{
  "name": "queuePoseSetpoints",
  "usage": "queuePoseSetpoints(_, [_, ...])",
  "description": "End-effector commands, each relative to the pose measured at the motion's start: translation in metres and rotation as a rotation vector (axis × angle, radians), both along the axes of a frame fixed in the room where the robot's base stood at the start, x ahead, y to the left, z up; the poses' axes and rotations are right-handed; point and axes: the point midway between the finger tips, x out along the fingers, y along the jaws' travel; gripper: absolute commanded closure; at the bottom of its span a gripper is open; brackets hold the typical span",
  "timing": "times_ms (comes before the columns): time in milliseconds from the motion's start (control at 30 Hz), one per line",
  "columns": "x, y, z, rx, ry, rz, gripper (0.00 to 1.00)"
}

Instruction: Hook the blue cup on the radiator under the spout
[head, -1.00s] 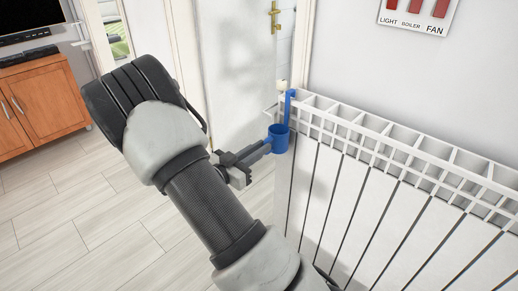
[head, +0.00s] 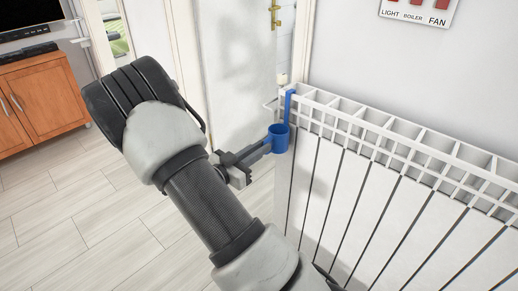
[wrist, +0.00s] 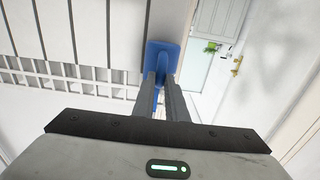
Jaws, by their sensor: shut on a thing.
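The blue cup (head: 279,141) has a long upright strap (head: 288,108) that reaches up to the top rail at the radiator's near left corner. I cannot tell whether its hook bears on the rail. The white radiator (head: 340,200) stands against the wall at right. My gripper (head: 266,146) is shut on the cup at its left side and holds it upright by the radiator's front. In the wrist view the cup (wrist: 162,55) is between the fingertips (wrist: 161,80). A small cream knob (head: 283,79) shows behind the radiator's corner; I cannot tell whether it is the spout.
A white door (head: 235,70) with a brass handle is behind. A wooden cabinet (head: 40,98) stands at far left. A switch panel (head: 418,12) is on the wall above the radiator. The pale floor (head: 90,220) at left is clear.

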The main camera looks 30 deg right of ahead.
Motion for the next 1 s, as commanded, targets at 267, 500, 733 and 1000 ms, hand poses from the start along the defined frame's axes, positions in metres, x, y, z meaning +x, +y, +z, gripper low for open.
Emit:
queuePoseSetpoints(267, [0.0000,-0.0001,-0.0029,-0.001,-0.001,0.000,0.71])
queuePoseSetpoints(500, [0.0000,0.0000,-0.0031,0.000,0.000,0.000,0.66])
queuePoseSetpoints(733, [-0.0001,0.0001,-0.0035,0.000,0.000,0.000,0.47])
queuePoseSetpoints(1000, [-0.0008,0.0032,-0.0032,0.000,0.000,0.001,0.47])
